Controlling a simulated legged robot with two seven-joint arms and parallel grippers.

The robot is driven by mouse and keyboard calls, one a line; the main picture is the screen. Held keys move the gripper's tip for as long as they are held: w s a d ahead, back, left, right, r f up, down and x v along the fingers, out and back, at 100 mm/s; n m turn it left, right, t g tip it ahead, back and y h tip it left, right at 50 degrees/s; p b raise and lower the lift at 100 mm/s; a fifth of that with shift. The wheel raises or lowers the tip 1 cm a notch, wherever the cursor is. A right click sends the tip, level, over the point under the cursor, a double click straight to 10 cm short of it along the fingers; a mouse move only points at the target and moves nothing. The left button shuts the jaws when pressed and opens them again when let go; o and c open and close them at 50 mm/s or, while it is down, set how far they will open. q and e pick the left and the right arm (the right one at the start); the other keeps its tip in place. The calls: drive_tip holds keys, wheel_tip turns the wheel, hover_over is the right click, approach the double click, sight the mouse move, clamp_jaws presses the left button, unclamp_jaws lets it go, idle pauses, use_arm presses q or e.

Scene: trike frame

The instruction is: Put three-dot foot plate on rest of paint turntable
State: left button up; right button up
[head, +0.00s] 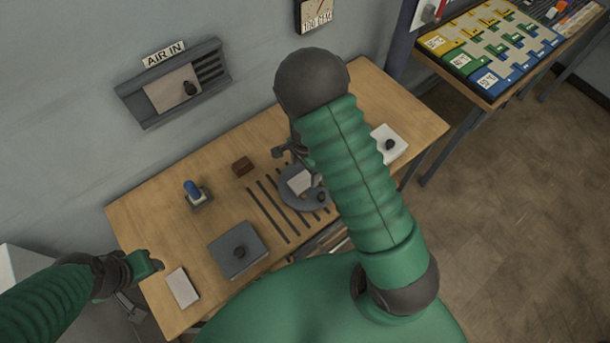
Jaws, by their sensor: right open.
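The paint turntable (291,199) is a round grey disc on the wooden table, partly hidden by my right arm. A small whitish block (300,182) and a dark knob (321,197) show at it. A white plate with a black knob (399,149) lies right of my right arm, and a grey plate with a black knob (222,262) lies front left. No dots can be made out, so I cannot tell which is the three-dot foot plate. My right gripper (287,158) is open just above the turntable's far side, mostly hidden. My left gripper (143,286) looks open and empty at the table's left edge.
A blank pale card (183,287), a blue-topped item (193,190) and a brown block (242,166) lie on the table (150,222). Dark slots (266,210) run beside the turntable. A vent (209,66) marked AIR IN is on the wall. A rack of coloured trays (490,50) stands right.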

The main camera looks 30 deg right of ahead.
sight(305, 181)
wheel_tip(305, 181, up, 8)
use_arm(q)
wheel_tip(305, 181, down, 3)
drive_tip(key=b, duration=0.2)
drive_tip(key=shift+s+d+r+b, duration=0.1)
drive_tip(key=shift+d+r+b, duration=0.1)
drive_tip(key=shift+b, duration=0.1)
use_arm(e)
drive_tip(key=s+a+r+n+t, duration=0.1)
drive_tip(key=s+a+r+n, duration=0.1)
drive_tip(key=n, duration=0.6)
drive_tip(key=s+a+r+n+t, duration=0.1)
drive_tip(key=s+a+r+n, duration=0.2)
drive_tip(key=s+a+n, duration=0.2)
drive_tip(key=s+n, duration=0.2)
drive_tip(key=n, duration=0.2)
drive_tip(key=shift+s+t, duration=0.2)
drive_tip(key=shift+t, duration=0.1)
use_arm(q)
drive_tip(key=shift+a, duration=0.1)
use_arm(e)
drive_tip(key=shift+a+r, duration=0.1)
drive_tip(key=shift+a, duration=0.05)
